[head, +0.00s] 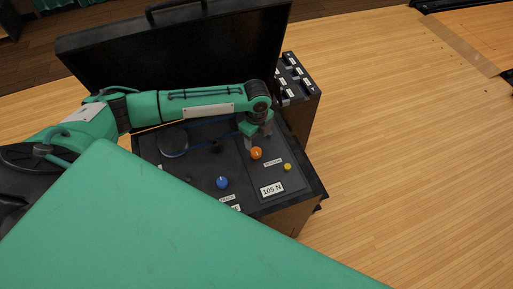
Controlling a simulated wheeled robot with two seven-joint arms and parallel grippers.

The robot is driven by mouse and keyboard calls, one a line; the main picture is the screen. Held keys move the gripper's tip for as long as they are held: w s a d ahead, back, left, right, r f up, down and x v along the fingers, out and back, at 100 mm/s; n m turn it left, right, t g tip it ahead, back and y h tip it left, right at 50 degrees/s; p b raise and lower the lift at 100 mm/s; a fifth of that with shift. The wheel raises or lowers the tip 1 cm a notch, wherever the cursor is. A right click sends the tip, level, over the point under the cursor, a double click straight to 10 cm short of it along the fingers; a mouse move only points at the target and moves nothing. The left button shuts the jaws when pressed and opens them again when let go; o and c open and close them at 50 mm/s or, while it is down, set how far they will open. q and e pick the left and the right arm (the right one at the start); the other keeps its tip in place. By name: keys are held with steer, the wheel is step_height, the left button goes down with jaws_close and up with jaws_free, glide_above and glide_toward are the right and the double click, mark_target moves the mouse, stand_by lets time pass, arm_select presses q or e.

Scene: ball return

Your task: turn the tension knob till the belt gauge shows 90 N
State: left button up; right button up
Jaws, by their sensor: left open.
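The belt gauge (272,189) is a small white plate on the dark panel and reads 105 N. An orange knob (256,154) sits behind it on the panel, beside a small label too small to read surely. A blue knob (222,183) sits further left with its own label. My left gripper (259,136) points down just behind the orange knob, open. Whether its fingers touch the knob, I cannot tell. My right gripper is not in view.
The open machine lid (185,55) stands up behind my left arm. A small yellow button (287,167) is right of the orange knob. A round disc with a belt (173,141) lies left on the panel. A dark rack (296,80) stands behind right. The wooden floor at right is clear.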

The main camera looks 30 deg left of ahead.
mark_target(256, 151)
arm_select(q)
step_height(256, 151, down, 8)
steer(key=shift+r, duration=0.1)
steer(key=shift+c, duration=0.3)
steer(key=shift+p, duration=0.3)
steer(key=c, duration=0.9)
